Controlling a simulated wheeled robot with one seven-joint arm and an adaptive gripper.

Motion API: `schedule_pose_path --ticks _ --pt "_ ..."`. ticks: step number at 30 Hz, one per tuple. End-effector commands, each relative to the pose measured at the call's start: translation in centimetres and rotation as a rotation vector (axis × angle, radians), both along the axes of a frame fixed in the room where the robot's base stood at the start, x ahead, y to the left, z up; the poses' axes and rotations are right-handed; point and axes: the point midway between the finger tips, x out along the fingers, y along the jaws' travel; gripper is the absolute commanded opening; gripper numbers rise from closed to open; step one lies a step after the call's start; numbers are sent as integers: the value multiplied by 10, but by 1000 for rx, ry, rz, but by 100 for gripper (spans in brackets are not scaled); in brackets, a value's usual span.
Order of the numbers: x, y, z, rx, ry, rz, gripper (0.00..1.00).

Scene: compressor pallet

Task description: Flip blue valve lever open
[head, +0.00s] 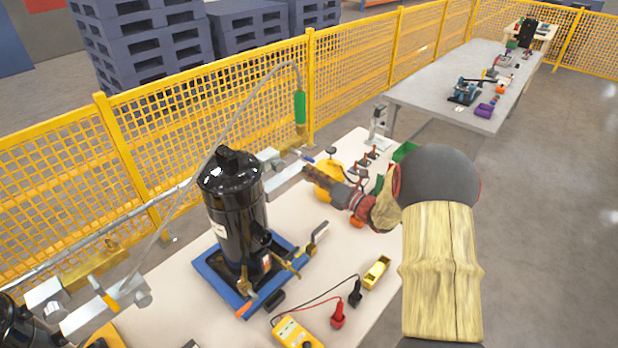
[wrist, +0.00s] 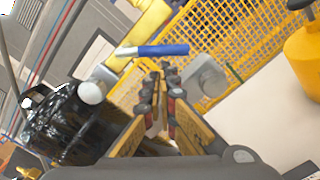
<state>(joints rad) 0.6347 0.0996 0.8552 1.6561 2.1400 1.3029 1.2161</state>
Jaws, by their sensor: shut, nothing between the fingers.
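The blue valve lever (wrist: 152,50) lies across the upper middle of the wrist view, with a silver end on its left. In the head view its blue handle (head: 307,158) shows small beside grey pipe fittings (head: 270,157), just behind the black compressor. My gripper (wrist: 161,85) is shut and empty. In the wrist view its fingertips appear just below the lever's blue handle; I cannot tell whether they touch it. In the head view my gripper (head: 310,173) reaches left from my arm, its tips close to the lever.
The black compressor (head: 236,215) stands on a blue pallet (head: 215,280) on the pale table. A yellow multimeter (head: 294,335) and its leads lie in front. A yellow mesh fence (head: 220,110) runs behind. An orange-handled valve (head: 103,293) is at the lower left.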

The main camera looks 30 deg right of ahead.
Motion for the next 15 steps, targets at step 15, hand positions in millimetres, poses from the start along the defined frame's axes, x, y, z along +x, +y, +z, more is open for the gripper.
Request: schedule_pose_path --ticks 15 --pt "1 -3 0 -48 -18 0 0"
